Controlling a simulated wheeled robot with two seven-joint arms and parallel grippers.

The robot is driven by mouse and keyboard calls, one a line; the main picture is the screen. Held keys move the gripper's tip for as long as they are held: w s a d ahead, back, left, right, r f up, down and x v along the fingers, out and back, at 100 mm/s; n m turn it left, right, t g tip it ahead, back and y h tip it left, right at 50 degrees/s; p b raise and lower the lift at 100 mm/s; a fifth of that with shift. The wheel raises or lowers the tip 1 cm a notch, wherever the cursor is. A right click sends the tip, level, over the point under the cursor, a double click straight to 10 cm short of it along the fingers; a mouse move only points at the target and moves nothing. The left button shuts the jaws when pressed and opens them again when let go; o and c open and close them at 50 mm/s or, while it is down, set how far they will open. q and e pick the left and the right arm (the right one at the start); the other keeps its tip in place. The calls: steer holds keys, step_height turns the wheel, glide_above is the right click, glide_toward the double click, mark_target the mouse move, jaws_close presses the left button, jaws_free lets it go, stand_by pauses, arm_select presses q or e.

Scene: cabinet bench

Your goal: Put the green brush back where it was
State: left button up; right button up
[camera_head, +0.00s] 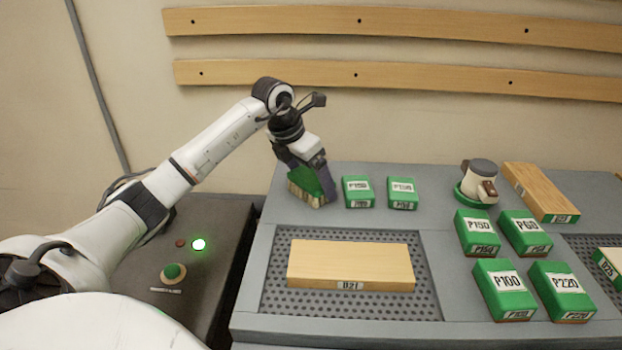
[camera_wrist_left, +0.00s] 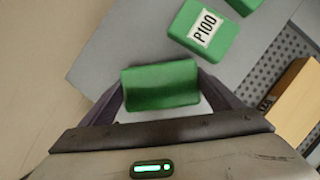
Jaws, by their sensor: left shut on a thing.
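The green brush (camera_head: 306,187) has a green back and pale bristles pointing down. It is at the back left corner of the grey bench. My left gripper (camera_head: 313,176) comes down from above and is shut on it. In the left wrist view the brush (camera_wrist_left: 160,84) lies between the two fingers. Its bristle ends are at or just above the bench top; I cannot tell if they touch. My right gripper is not in view.
Two small green blocks (camera_head: 357,192) (camera_head: 402,193) stand right of the brush. A wooden board (camera_head: 350,262) lies on the perforated panel (camera_head: 428,300) in front. Several larger green blocks (camera_head: 504,288), a sander (camera_head: 478,180) and another board (camera_head: 540,192) are at right. A dark button panel (camera_head: 205,290) is left.

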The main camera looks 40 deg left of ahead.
arm_select(q)
steer(key=shift+f, duration=0.15)
steer(key=o, duration=0.9)
steer(key=v, duration=1.2)
